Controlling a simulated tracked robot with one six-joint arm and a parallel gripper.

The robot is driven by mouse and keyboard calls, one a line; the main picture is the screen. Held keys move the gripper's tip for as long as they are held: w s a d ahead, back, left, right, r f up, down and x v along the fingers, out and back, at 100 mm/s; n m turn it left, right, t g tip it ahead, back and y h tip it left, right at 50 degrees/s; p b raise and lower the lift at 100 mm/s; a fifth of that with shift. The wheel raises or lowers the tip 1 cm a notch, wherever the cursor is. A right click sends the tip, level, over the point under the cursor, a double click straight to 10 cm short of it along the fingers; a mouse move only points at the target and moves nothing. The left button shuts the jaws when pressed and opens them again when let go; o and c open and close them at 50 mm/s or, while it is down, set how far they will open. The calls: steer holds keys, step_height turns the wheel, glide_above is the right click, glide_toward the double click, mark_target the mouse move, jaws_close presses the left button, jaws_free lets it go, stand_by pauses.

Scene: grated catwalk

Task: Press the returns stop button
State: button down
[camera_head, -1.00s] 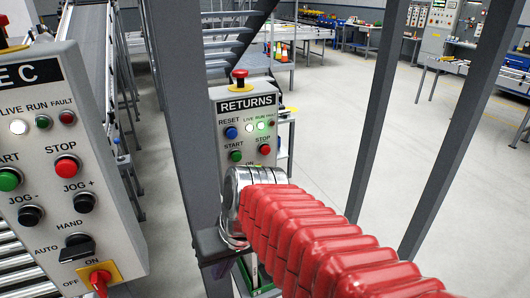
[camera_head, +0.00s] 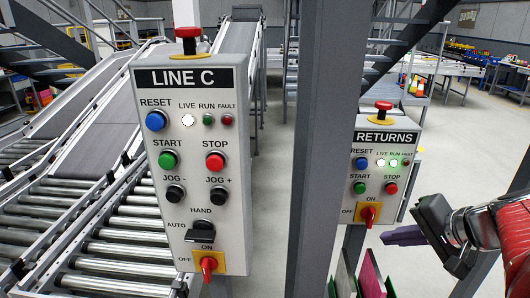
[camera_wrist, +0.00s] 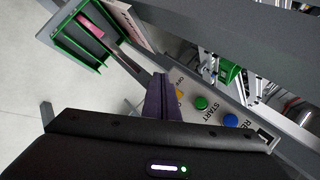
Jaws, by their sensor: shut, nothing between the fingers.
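The grey RETURNS panel (camera_head: 377,146) stands right of centre in the head view. Its red STOP button (camera_head: 391,188) shows at the right of the START button (camera_head: 360,188). The panel's LIVE and RUN lamps glow. My gripper (camera_head: 395,237) is shut and empty, its purple fingers pointing left, just below and right of the panel. In the wrist view the fingers (camera_wrist: 165,98) are together beside the panel, where the green START button (camera_wrist: 201,103) and blue RESET button (camera_wrist: 230,120) show. I cannot make out STOP there.
A larger LINE C panel (camera_head: 195,110) with its own STOP button (camera_head: 215,161) stands at the left, before roller conveyors (camera_head: 80,240). A grey post (camera_head: 325,130) rises between the panels. A green-edged holder (camera_wrist: 85,40) is near the gripper in the wrist view.

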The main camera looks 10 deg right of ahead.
mark_target(392, 190)
steer(key=d+r, duration=0.1)
steer(key=d+r+m, duration=0.1)
steer(key=d, duration=0.1)
steer(key=d+r+m+t+h, duration=0.1)
steer(key=shift+s+d+r, duration=0.2)
steer(key=shift+s+d, duration=0.1)
steer(key=w+d, duration=0.2)
steer(key=w, duration=0.6)
steer(key=shift+w+d, duration=0.15)
steer(key=shift+d, duration=0.05)
stand_by(2.0)
steer(key=shift+w+d, duration=0.1)
steer(key=shift+w, duration=0.25)
